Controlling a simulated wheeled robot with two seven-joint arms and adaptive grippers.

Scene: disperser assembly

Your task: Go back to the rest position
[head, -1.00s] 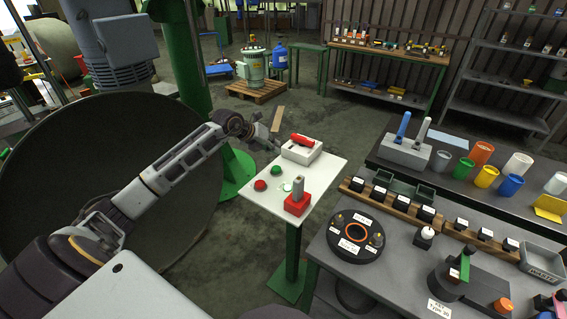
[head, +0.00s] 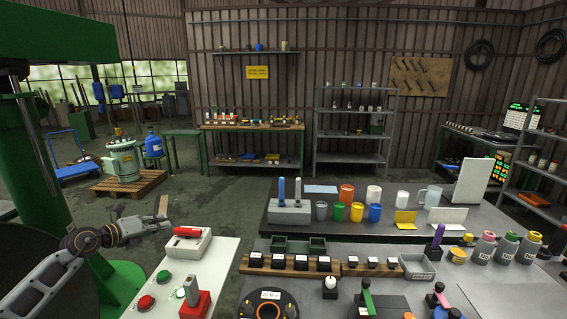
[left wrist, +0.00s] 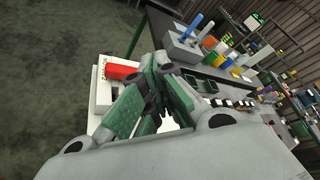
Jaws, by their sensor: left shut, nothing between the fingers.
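My left gripper (head: 158,220) is at the left of the head view, at the end of my grey arm. It appears just left of the white box with a red switch (head: 187,242) on the white control table (head: 222,262). In the left wrist view, its green-padded fingers (left wrist: 160,85) are closed together with nothing between them. The red switch (left wrist: 121,72) shows beside the fingers there. I cannot tell the exact gap between gripper and box. My right gripper is in neither view.
The white table also bears a green button (head: 163,276), a red button (head: 145,302) and a red box with a grey lever (head: 195,305). A green column (head: 35,150) stands at left. Workbenches with cups and bottles fill the right. Open floor (head: 225,190) lies behind the table.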

